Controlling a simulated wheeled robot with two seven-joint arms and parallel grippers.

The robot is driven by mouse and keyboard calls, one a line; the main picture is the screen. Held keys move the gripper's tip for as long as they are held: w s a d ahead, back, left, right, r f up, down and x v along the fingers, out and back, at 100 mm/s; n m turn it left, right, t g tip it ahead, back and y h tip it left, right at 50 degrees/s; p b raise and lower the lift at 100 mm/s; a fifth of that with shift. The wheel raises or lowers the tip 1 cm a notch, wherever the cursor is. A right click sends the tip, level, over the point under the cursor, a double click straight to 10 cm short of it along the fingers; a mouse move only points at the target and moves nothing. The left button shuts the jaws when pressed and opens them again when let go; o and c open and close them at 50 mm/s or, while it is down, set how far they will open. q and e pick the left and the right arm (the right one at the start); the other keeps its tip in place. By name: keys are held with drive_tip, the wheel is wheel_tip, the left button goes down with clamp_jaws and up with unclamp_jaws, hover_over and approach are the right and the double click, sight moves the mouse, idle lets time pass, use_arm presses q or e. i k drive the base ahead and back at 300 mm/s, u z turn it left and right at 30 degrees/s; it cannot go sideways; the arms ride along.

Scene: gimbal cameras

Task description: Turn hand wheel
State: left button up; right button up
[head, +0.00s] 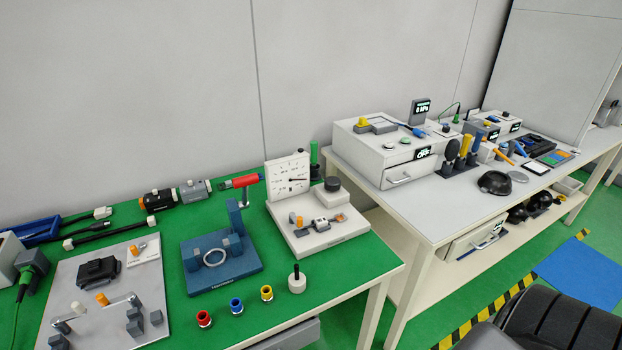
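No large spoked hand wheel is clearly visible in the head view. A silver ring (215,257) sits on a blue fixture (240,270) with an upright blue post, on the green table; I cannot tell whether it is the hand wheel. A small white round piece with a black peg (297,282) stands near the table's right front edge. A dark round knob (332,184) sits on the white gauge fixture (345,233) behind it. Neither of my grippers shows in this view.
The green table (345,264) carries a grey plate (70,285) with levers and red, blue and yellow rings in front. A white table to the right holds a drawer box (367,158), a black helmet (494,182) and tools. A dark padded shape (560,320) fills the lower right.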

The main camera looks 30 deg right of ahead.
sight(332, 184)
drive_tip(key=u, duration=2.55)
drive_tip(key=k, duration=2.85)
drive_tip(key=z, duration=2.55)
drive_tip(key=i, duration=0.5)
